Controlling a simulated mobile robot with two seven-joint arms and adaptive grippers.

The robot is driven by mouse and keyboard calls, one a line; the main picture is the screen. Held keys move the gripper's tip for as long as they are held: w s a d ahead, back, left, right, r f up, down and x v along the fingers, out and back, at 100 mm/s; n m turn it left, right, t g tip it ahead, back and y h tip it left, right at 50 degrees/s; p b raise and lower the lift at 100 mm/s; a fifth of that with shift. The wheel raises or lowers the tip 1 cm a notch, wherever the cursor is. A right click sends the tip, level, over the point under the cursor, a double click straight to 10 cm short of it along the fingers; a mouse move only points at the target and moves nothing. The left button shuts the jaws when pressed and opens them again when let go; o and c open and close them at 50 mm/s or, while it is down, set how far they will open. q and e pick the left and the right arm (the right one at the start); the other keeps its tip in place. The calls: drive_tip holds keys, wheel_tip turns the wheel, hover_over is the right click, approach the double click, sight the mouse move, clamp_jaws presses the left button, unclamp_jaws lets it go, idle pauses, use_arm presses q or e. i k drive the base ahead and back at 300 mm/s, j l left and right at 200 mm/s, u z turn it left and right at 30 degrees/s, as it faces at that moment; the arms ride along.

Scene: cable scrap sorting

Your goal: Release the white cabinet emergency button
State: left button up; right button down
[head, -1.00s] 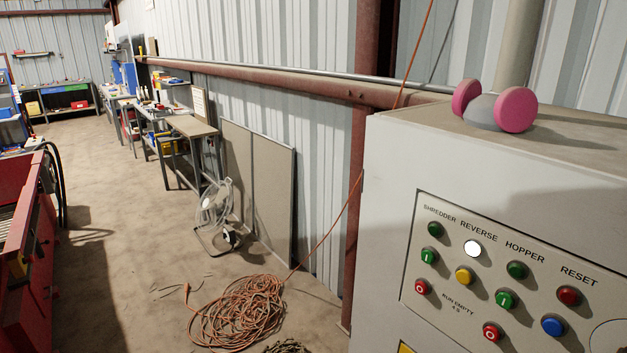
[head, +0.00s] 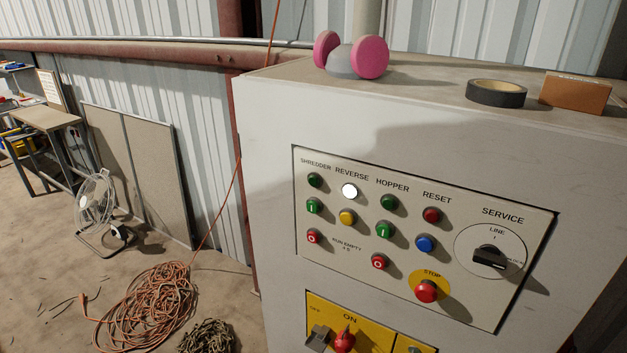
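The white cabinet (head: 265,125) fills the right half of the head view. Its grey control panel (head: 345,265) faces me. The emergency button (head: 426,291) is a red mushroom knob on a yellow disc marked STOP, low on the panel. From this picture I cannot tell whether it is pressed in or out. Neither of my grippers shows in the view.
The panel also has a black service switch (head: 491,257), a lit white reverse lamp (head: 349,191) and several coloured buttons. A yellow plate with a red switch (head: 344,340) sits below. Pink earmuffs (head: 370,57) and black tape (head: 496,94) lie on top. An orange cable coil (head: 145,308) covers floor at left.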

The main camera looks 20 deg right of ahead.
sight(425, 293)
drive_tip(key=z, duration=1.4)
